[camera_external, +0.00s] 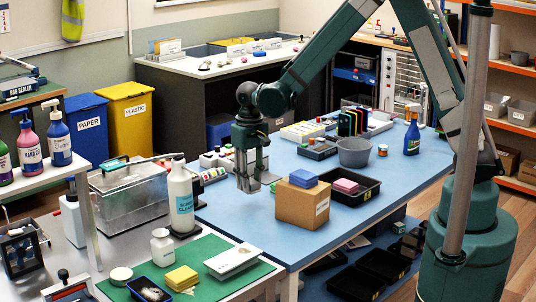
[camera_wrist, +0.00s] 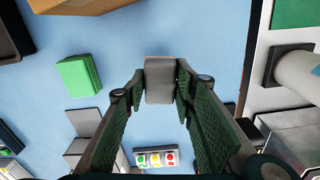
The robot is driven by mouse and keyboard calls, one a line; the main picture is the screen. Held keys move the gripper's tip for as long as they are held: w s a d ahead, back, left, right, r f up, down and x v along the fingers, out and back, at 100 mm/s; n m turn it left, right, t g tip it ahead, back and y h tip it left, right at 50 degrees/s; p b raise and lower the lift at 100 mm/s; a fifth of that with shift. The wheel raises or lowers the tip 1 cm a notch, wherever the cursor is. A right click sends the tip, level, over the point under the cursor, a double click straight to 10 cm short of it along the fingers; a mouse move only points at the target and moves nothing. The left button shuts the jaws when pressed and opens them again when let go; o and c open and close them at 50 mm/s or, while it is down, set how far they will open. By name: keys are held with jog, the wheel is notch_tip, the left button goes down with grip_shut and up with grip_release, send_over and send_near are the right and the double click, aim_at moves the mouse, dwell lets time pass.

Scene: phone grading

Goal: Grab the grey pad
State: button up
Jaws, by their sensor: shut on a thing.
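The grey pad (camera_wrist: 160,80) is a small block between my fingertips in the wrist view. My gripper (camera_wrist: 157,92) is shut on it, with one finger on each side. In the external view my gripper (camera_external: 250,184) points down over the blue table, left of the cardboard box. The pad is mostly hidden by the fingers there, and I cannot tell whether it is touching the table. A green pad (camera_wrist: 78,74) lies on the table to the left in the wrist view, apart from my gripper.
The cardboard box (camera_external: 303,207) carries a blue pad (camera_external: 303,178). A black tray (camera_external: 366,194) beside it holds a pink pad (camera_external: 346,186). A grey bowl (camera_external: 354,153) stands behind. A white bottle (camera_external: 181,200) stands to the left. The table front (camera_external: 262,222) is clear.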

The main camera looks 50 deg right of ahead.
jog(key=shift+r, duration=1.65)
